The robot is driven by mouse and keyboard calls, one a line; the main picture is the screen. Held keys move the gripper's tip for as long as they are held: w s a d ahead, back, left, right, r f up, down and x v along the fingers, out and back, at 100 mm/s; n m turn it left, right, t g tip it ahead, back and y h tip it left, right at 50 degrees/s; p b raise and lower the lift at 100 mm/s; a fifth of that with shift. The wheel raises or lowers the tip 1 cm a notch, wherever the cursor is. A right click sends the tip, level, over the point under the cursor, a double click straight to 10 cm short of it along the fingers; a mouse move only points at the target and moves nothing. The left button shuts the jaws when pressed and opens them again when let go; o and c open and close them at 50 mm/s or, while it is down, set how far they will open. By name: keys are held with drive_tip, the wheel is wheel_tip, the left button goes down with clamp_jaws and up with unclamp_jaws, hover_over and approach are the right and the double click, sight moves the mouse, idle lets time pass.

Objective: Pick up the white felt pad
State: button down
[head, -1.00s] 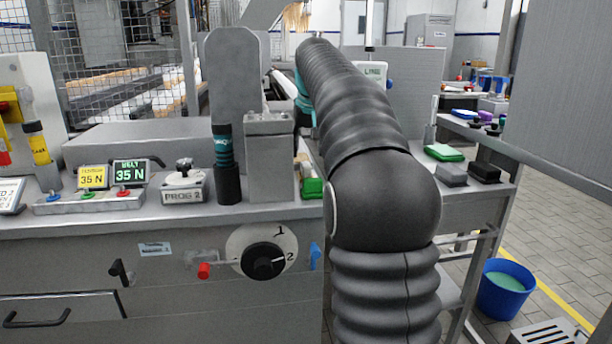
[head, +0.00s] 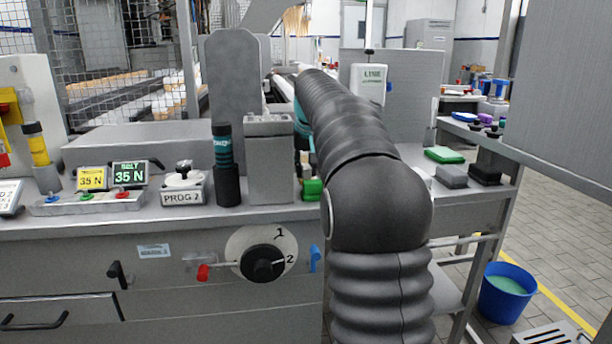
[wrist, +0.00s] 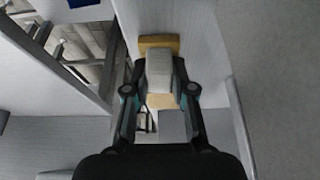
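A whitish block-like piece (wrist: 159,72), which looks like the white felt pad, shows in the wrist view between my fingers. It is in front of a yellowish block (wrist: 158,41), whose edges show above and below it. My gripper (wrist: 160,78) has one finger on each side of the white piece, close to its sides. I cannot tell whether the fingers press on it. In the head view my own arm hides the gripper, and I cannot make out the white pad there.
A grey upright block (head: 268,165) and a dark cylinder with teal bands (head: 226,170) stand on the machine top left of my arm. A white box marked LINE (head: 369,82) is behind my arm. Green (head: 444,155), grey and black blocks lie on the right shelf.

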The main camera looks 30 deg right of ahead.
sight(306, 164)
idle(0.3)
drive_tip(key=shift+r, duration=0.5)
wheel_tip(306, 164, up, 4)
drive_tip(key=shift+d+f+p, duration=0.15)
drive_tip(key=shift+p, duration=0.5)
drive_tip(key=s+d+r, duration=0.5)
drive_tip(key=d+r, duration=0.1)
drive_tip(key=d, duration=0.4)
drive_tip(key=shift+r+p, duration=0.15)
drive_tip(key=shift+p, duration=0.3)
drive_tip(key=shift+d, duration=0.1)
drive_tip(key=c, duration=1.6)
unclamp_jaws()
clamp_jaws()
